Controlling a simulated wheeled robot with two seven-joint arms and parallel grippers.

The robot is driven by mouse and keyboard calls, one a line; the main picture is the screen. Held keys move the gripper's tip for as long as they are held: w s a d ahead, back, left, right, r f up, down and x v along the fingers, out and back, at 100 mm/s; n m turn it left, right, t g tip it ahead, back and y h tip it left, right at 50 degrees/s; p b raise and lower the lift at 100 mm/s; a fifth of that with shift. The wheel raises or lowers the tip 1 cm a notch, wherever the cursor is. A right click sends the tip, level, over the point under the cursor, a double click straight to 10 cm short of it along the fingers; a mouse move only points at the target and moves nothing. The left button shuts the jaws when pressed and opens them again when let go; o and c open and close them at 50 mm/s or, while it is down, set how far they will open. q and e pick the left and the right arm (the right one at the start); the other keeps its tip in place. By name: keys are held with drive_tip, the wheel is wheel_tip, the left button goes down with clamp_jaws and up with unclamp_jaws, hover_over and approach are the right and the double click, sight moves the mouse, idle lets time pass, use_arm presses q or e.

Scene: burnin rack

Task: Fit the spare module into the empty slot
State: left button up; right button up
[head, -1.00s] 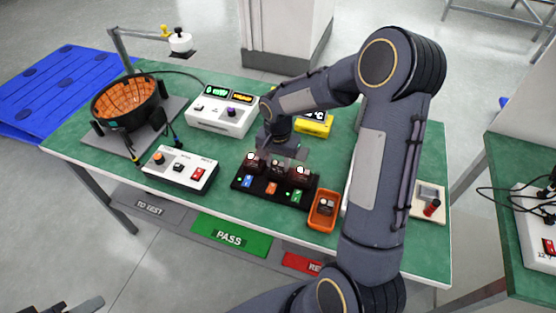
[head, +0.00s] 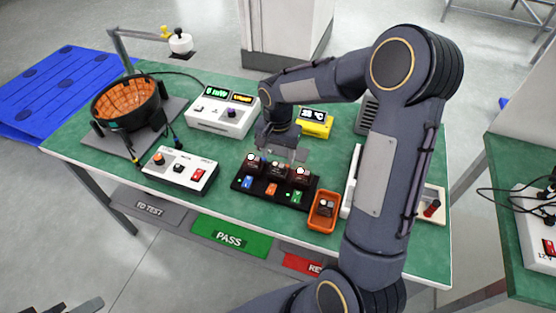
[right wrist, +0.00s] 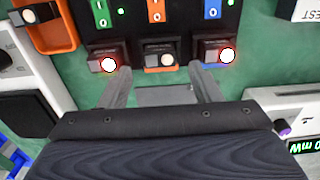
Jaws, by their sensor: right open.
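The black rack (head: 262,198) stands on the green table, with blue, orange and green labels along its front. Three dark modules sit in it. The middle module (right wrist: 160,55) has a pale, unlit lamp; the left module (right wrist: 108,58) and right module (right wrist: 226,52) in the wrist view glow red. Another dark module (head: 325,207) lies in the orange bin (head: 322,223) beside the rack. My right gripper (right wrist: 160,76) is open, its fingertips close behind the middle module with nothing between them. Only a dark fragment, perhaps my left gripper, shows at the head view's bottom left corner.
A white switch box (head: 180,170) and a white display unit (head: 222,117) stand left of and behind the rack. An orange-lined round bowl (head: 127,100) is at the far left. A yellow meter (head: 315,124) stands behind my right gripper. Green table is bare before the switch box.

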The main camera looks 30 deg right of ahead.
sight(278, 164)
wheel_tip(278, 164, up, 8)
drive_tip(key=s+a+r+n+t+y, duration=0.25)
drive_tip(key=s+r+n, duration=0.2)
drive_tip(key=s, duration=0.65)
drive_tip(key=s+a+f+n+t+y, duration=0.1)
drive_tip(key=s+a+n+t, duration=0.2)
drive_tip(key=s, duration=0.8)
drive_tip(key=shift+a+n, duration=0.45)
drive_tip(key=shift+a, duration=0.5)
